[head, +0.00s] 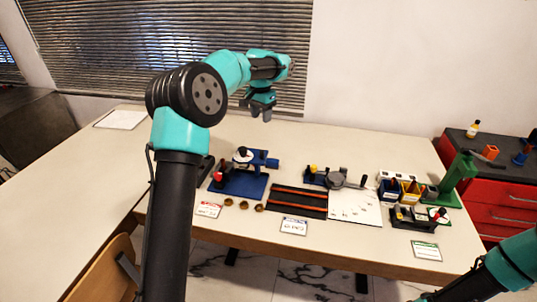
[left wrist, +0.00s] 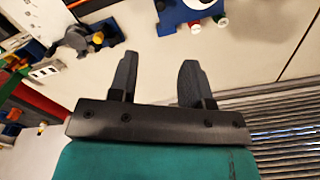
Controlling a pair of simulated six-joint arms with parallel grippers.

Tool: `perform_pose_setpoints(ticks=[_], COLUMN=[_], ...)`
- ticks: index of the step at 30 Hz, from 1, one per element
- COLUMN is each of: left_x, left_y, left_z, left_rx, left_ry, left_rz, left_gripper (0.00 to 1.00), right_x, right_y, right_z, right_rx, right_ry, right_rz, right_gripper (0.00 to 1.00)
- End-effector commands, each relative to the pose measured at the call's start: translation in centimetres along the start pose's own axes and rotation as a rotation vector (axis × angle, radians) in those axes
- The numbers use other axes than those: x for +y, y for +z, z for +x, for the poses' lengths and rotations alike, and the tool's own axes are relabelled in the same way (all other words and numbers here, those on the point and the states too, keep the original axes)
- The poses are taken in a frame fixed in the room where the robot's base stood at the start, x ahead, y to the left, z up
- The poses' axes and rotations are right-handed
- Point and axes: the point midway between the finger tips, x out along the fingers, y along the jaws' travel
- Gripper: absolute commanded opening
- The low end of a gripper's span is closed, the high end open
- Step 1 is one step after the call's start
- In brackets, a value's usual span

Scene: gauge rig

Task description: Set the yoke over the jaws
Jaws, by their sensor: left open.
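My left gripper (head: 262,112) hangs in the air over the far part of the table, near the blinds. In the left wrist view its two fingers (left wrist: 157,75) are apart with nothing between them. A blue fixture (head: 240,182) with a white round part, a red knob and a blue block stands on the table below it. It is partly cut off in the left wrist view (left wrist: 178,16). A grey fixture on a blue base (head: 335,178) stands further right, also seen in the left wrist view (left wrist: 78,38). I cannot tell which parts are the yoke and the jaws.
A black rack with red strips (head: 297,201), a white board (head: 355,206) and several small brass rings (head: 244,205) lie near the front edge. Bins (head: 409,192) and a green stand (head: 459,175) are at the right.

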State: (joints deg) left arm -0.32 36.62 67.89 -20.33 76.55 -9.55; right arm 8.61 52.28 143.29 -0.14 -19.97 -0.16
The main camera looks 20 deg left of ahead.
Motion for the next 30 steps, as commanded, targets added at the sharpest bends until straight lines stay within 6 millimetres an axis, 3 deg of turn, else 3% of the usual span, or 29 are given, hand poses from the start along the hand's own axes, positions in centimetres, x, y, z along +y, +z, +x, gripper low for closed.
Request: perform_pose_setpoints(ticks=[8,14,30], left_x=[0.0,0.0,0.1], left_y=[0.0,0.0,0.0], left_z=[0.2,1.6,10.4], left_rx=[-0.001,-0.002,-0.004], left_ry=[0.000,0.000,0.001], left_rz=[-0.001,-0.002,-0.002], left_gripper=[0.44,0.44,0.44], right_x=[0.0,0.0,0.0], right_y=[0.0,0.0,0.0], right_z=[0.0,0.0,0.0], right_rx=[0.000,0.000,0.000], right_ry=[0.000,0.000,0.000], right_rz=[0.000,0.000,0.000], right_gripper=[0.43,0.43,0.43])
